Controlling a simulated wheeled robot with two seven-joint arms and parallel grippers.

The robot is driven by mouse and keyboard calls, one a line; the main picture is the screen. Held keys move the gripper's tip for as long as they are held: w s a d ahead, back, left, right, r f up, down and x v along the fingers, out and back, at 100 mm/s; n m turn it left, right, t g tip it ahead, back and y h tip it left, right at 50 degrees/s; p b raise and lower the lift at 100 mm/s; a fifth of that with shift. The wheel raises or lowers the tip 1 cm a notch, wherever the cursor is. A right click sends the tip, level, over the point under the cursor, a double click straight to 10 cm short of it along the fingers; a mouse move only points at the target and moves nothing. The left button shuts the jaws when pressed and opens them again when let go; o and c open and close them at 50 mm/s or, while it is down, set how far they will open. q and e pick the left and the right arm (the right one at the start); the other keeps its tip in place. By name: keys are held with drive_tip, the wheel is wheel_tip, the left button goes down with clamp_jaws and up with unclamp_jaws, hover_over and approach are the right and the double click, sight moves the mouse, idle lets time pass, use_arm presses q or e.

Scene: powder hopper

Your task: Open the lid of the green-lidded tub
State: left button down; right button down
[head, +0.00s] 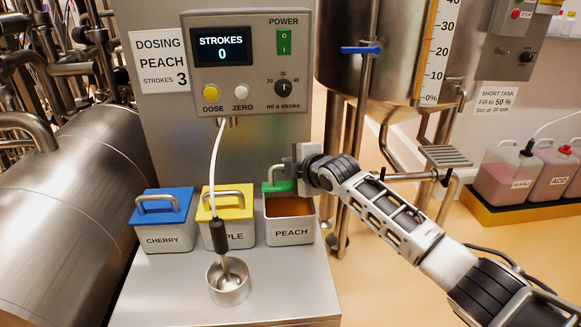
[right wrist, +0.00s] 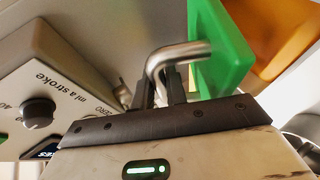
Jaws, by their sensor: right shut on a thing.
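The peach tub (head: 290,234) stands on the steel bench, right of the other two tubs, and orange-brown powder (head: 290,207) shows inside it. Its green lid (head: 282,187) is raised off the mouth at the back of the tub, tilted steeply. My right gripper (head: 288,170) is above the back of the tub. In the right wrist view its fingers (right wrist: 165,88) are shut on the bent metal handle (right wrist: 180,50) of the green lid (right wrist: 222,45). The orange powder (right wrist: 285,30) shows beyond the lid. My left gripper is not in view.
A blue-lidded cherry tub (head: 163,238) and a yellow-lidded tub (head: 235,232) stand to the left. A steel cup (head: 230,290) is in front, under a nozzle (head: 219,237) on a white hose. The dosing box (head: 250,65) is above; a steel tank (head: 380,60) stands behind right.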

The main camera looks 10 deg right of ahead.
drive_tip(key=shift+w+r+g, duration=0.4)
drive_tip(key=shift+w+r, duration=0.1)
drive_tip(key=shift+p, duration=0.3)
drive_tip(key=c, duration=1.4)
unclamp_jaws()
drive_tip(key=shift+s, duration=0.1)
drive_tip(key=shift+s+d, duration=0.15)
drive_tip(key=shift+s, duration=0.05)
drive_tip(key=b+v, duration=0.1)
drive_tip(key=v, duration=1.4)
drive_tip(key=shift+r, duration=0.3)
